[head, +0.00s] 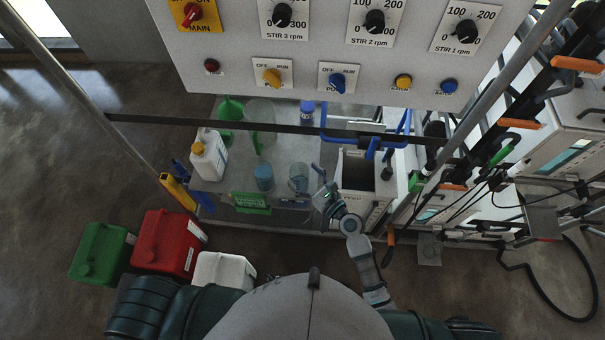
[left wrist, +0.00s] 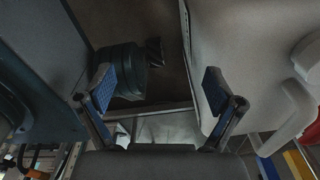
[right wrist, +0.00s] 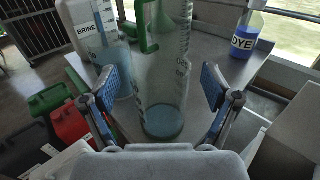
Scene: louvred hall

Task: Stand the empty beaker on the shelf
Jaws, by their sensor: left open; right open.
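A clear beaker (head: 298,178) stands near the front right of the grey bench. In the right wrist view a clear graduated vessel (right wrist: 163,95), seemingly this beaker, stands upright between the finger lines, with a blue disc at its bottom; I cannot tell whether that is liquid or tinted glass. My right gripper (head: 316,184) is open just right of the beaker; its open fingers (right wrist: 160,86) show no clear contact. A second beaker (head: 263,176) with blue contents stands to the left. My left gripper (left wrist: 160,88) is open and empty, low beside my body. I cannot surely pick out the shelf.
A brine bottle (head: 209,155), green funnel (head: 230,112), green-handled pitcher (head: 261,113) and dye bottle (head: 307,112) stand on the bench. An open bin (head: 358,170) is to the right. A control panel (head: 345,50) overhangs. Red (head: 168,243) and green (head: 103,252) canisters stand on the floor.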

